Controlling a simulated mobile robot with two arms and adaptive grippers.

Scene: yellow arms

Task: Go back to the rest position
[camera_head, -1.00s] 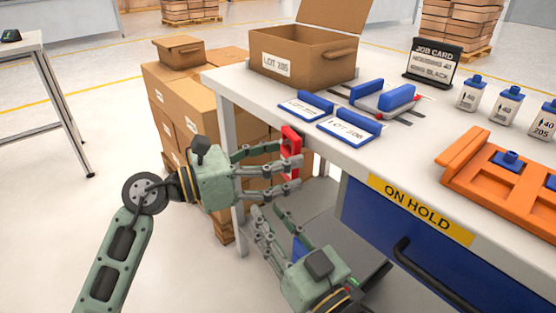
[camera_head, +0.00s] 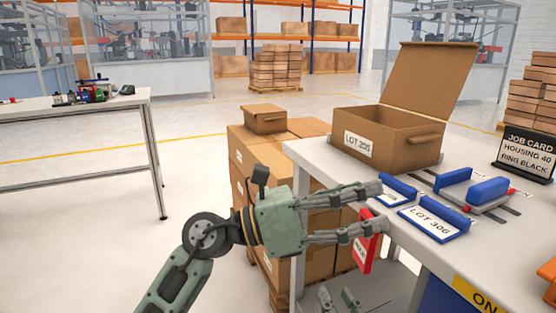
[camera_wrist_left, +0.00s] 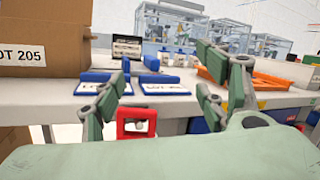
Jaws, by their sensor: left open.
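My left gripper (camera_head: 375,208) is at the near edge of the white bench, its fingers apart, pointing right. In the left wrist view, its fingers (camera_wrist_left: 165,95) stand apart with nothing gripped between them. A red tag-like piece (camera_head: 367,246) is at the bench edge just below and behind the fingertips. It shows as a red frame with an opening in the left wrist view (camera_wrist_left: 122,128). Whether the fingers touch it I cannot tell.
The bench (camera_head: 325,158) carries an open LOT 205 carton (camera_head: 412,150), blue-edged lot trays (camera_head: 435,222), a blue-handled fixture (camera_head: 475,190) and a job card (camera_head: 527,150). Stacked cartons (camera_head: 245,185) stand beside its left end. Floor at left is clear up to another table (camera_head: 60,118).

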